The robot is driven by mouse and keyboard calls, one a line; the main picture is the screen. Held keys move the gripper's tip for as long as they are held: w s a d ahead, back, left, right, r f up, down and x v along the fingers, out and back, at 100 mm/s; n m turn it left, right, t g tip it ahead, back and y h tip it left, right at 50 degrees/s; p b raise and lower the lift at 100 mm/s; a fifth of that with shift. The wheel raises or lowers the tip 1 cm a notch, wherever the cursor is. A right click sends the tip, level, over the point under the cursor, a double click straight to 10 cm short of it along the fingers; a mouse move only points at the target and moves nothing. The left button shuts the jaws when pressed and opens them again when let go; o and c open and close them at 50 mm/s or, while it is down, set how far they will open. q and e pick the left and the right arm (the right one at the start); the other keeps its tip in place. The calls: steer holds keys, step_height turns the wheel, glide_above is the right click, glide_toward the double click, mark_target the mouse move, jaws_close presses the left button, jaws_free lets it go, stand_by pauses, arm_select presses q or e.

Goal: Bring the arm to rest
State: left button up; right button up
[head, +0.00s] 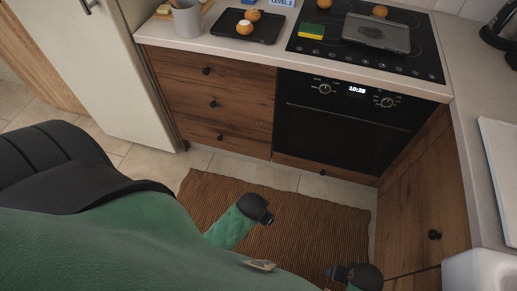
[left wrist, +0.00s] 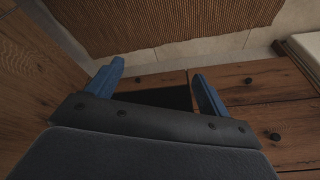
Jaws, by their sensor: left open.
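My left gripper (left wrist: 157,82) shows in the left wrist view with its two blue fingers spread wide apart. Nothing is held between the fingers. Beyond them are a dark panel and wooden cabinet fronts (left wrist: 288,108) with round knobs. In the head view, green and black parts of my own arms and body fill the lower left and bottom.
A counter (head: 185,46) holds a grey cup (head: 187,19), a black tray (head: 262,36) with round buns and a hob (head: 310,53) with a sponge (head: 311,31) and pan (head: 372,36). Below are drawers (head: 232,88) and an oven (head: 330,130). A brown rug (head: 310,215) covers open floor.

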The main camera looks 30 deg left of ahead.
arm_select(q)
steer(key=s+d+f+g+h, duration=0.1)
steer(key=s+d+g, duration=0.1)
steer(key=s, duration=0.4)
steer(key=shift+d, duration=0.35)
steer(key=shift+s, duration=0.1)
stand_by(0.6)
